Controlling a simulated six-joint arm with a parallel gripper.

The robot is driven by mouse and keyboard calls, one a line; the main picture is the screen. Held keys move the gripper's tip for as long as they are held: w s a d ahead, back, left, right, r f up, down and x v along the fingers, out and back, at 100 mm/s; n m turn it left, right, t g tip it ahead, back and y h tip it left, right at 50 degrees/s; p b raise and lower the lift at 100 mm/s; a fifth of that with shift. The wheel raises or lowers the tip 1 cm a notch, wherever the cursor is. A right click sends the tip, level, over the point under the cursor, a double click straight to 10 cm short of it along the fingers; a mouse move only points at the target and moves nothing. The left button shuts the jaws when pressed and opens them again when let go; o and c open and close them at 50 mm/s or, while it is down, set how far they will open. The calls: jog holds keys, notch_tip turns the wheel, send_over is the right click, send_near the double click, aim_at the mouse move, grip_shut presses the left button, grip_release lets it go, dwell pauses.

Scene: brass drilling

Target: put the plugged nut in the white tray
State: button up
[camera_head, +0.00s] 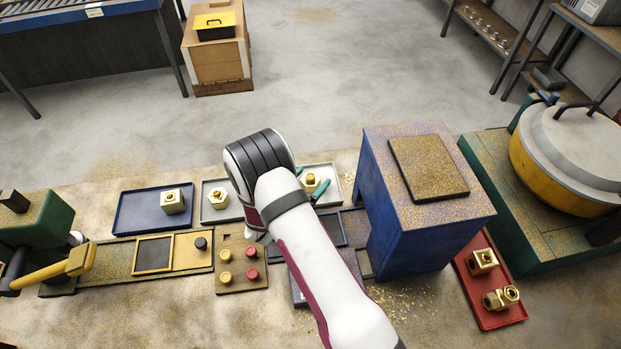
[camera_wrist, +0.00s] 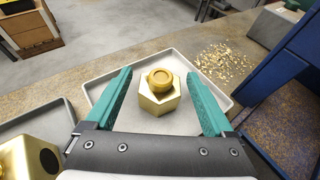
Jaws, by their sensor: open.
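A brass hex nut with a round plug in its top (camera_wrist: 161,101) sits upright in the white tray (camera_wrist: 185,62). In the head view that nut (camera_head: 311,184) and tray (camera_head: 333,172) are partly hidden by my arm. My gripper (camera_wrist: 159,74) is open, with one teal finger on each side of the nut and gaps between. The fingers also show in the head view (camera_head: 311,180), over the tray.
A grey tray (camera_head: 209,216) to the left holds another brass nut (camera_head: 218,198). A blue tray (camera_head: 130,222) holds a brass block (camera_head: 172,202). A red tray (camera_head: 507,316) holds brass fittings. A tall blue box (camera_head: 405,240) stands close on the right.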

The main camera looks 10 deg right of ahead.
jog(key=shift+r, duration=0.2)
jog(key=v, duration=1.2)
jog(key=shift+f, duration=0.1)
